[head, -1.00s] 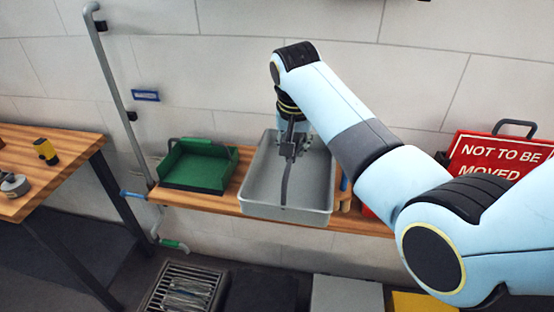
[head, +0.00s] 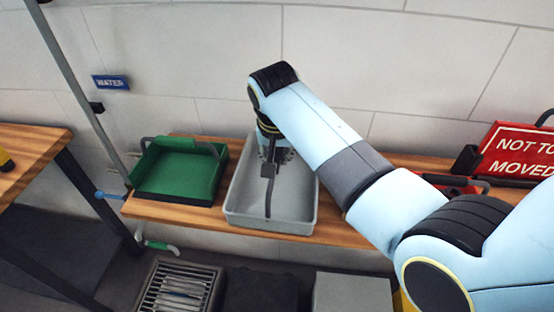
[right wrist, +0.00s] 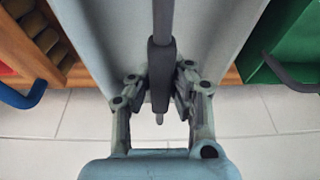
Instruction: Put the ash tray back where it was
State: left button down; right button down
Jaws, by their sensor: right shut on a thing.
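A deep grey rectangular tray (head: 295,213) sits on the wooden shelf, just right of a green tray. Nothing visible marks either one as the ash tray. My right gripper (head: 272,157) is over the far half of the grey tray. It is shut on a dark grip with a long dark rod (head: 268,198). The rod runs over the tray toward its front end. In the right wrist view the dark grip (right wrist: 161,75) is between the fingers of my right gripper (right wrist: 160,92). I cannot tell whether the rod is joined to the tray. My left gripper is not in view.
The green tray (head: 180,172) with a dark hoop handle is close on the left. A red sign (head: 520,152) stands at the right on the wooden shelf (head: 345,232). A pipe (head: 75,75) rises at the left. A floor grate (head: 180,288) lies below.

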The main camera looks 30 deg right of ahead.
jog(key=shift+f, duration=0.3)
jog(key=shift+r, duration=0.15)
jog(key=shift+a, duration=0.1)
jog(key=c, duration=1.7)
grip_release()
jog(key=shift+s, duration=0.1)
jog(key=shift+c, duration=0.2)
jog(key=o, duration=0.5)
jog(key=shift+c, duration=0.2)
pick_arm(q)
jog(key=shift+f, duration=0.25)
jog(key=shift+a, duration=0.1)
